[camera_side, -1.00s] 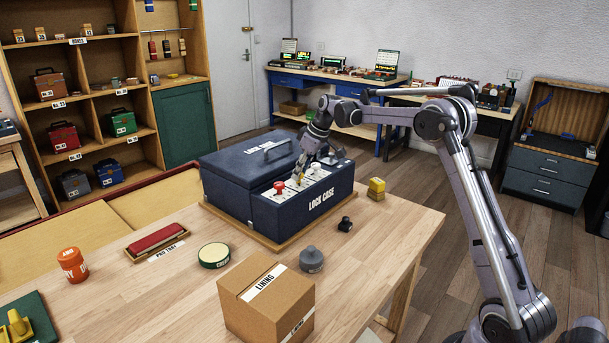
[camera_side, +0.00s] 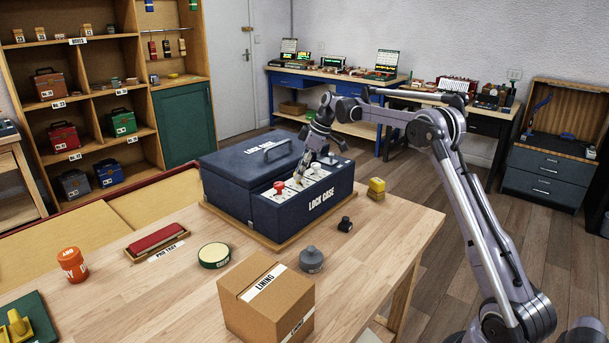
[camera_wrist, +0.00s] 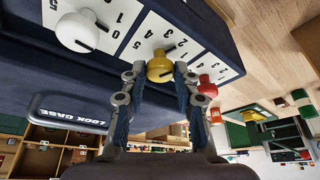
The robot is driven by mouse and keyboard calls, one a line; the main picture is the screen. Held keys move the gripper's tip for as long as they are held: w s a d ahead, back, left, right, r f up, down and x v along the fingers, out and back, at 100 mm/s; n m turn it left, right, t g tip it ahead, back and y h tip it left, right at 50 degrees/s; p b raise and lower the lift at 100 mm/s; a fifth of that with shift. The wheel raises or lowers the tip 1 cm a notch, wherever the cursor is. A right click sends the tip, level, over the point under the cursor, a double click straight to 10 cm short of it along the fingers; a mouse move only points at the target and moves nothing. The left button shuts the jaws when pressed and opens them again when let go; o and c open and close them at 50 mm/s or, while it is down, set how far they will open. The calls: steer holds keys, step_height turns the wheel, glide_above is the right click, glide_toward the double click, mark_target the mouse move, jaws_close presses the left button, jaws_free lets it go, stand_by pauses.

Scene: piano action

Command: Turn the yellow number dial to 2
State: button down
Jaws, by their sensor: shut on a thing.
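The dark blue lock case (camera_side: 325,195) stands on the table, with a row of dials on white number plates. In the wrist view, the yellow dial (camera_wrist: 159,66) sits between the fingertips of my gripper (camera_wrist: 157,80), one finger on each side. My gripper is shut on it. Printed numbers surround the dial; a dark pointer mark shows on it, but its exact reading is hard to tell. A white dial (camera_wrist: 77,32) is on the left and a red dial (camera_wrist: 207,87) on the right. In the side view, my gripper (camera_side: 299,179) covers the yellow dial, beside the red dial (camera_side: 280,187).
The case's closed lid with a handle (camera_side: 275,148) rises beside the dials. The table's front right is clear.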

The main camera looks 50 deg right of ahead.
steer(key=shift+f, duration=0.1)
steer(key=c, duration=1)
jaws_free()
steer(key=v, duration=1.2)
steer(key=shift+w, duration=0.1)
steer(key=shift+a, duration=0.15)
